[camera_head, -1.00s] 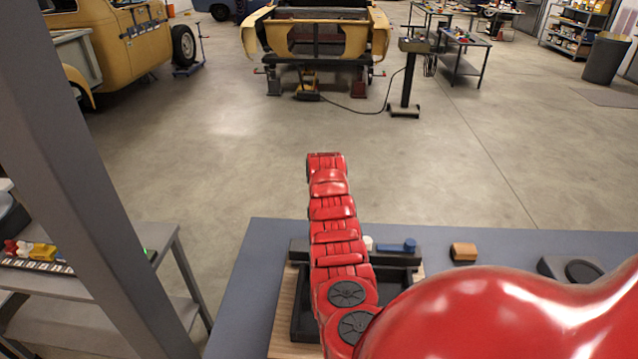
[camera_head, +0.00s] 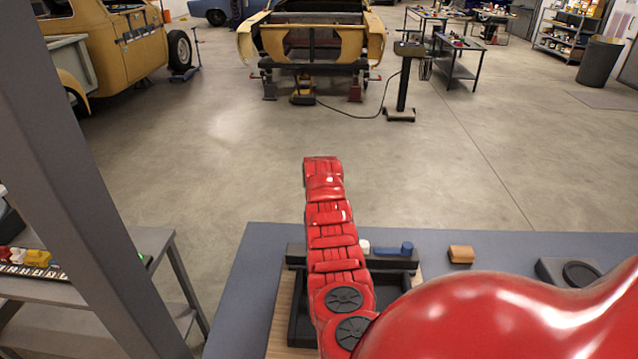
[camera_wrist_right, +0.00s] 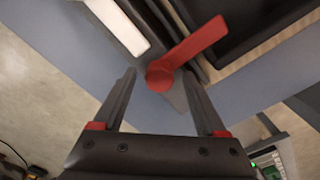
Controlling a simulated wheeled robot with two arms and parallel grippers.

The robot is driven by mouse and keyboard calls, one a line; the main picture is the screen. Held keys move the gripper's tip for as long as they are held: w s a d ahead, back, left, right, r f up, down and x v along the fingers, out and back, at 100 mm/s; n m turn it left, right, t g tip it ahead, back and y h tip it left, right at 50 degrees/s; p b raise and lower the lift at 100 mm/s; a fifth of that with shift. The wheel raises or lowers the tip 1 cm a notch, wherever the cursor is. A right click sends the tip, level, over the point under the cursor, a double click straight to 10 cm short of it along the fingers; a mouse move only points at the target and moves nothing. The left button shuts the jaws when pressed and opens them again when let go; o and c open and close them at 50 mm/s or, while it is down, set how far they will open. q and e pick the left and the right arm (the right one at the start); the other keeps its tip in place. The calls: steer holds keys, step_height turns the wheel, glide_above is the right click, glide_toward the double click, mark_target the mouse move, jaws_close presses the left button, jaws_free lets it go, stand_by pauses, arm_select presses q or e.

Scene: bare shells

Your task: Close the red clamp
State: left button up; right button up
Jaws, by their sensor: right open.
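The red clamp (camera_wrist_right: 190,52) shows in the right wrist view as a flat red lever with a round end, slanting up to the right beside a black frame. My right gripper (camera_wrist_right: 160,77) is open. Its fingertips lie on either side of the lever's round end in the picture; I see no clear contact and cannot judge the height gap. In the head view my red right arm covers the spot where the red clamp would show, and the right gripper is hidden too. My left gripper is in neither view.
A white lever (camera_wrist_right: 118,25) sits beside the red one. A blue lever (camera_head: 395,250), an orange-brown block (camera_head: 460,254) and a dark fixture (camera_head: 570,270) are on the blue-grey bench (camera_head: 500,243). A grey post (camera_head: 80,180) stands at left.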

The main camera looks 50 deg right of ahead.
step_height(320, 180, up, 5)
steer(key=shift+w+b, duration=0.1)
steer(key=shift+b, duration=1.05)
step_height(320, 180, up, 12)
steer(key=b, duration=0.1)
steer(key=shift+r+b, duration=0.15)
steer(key=shift+b, duration=0.25)
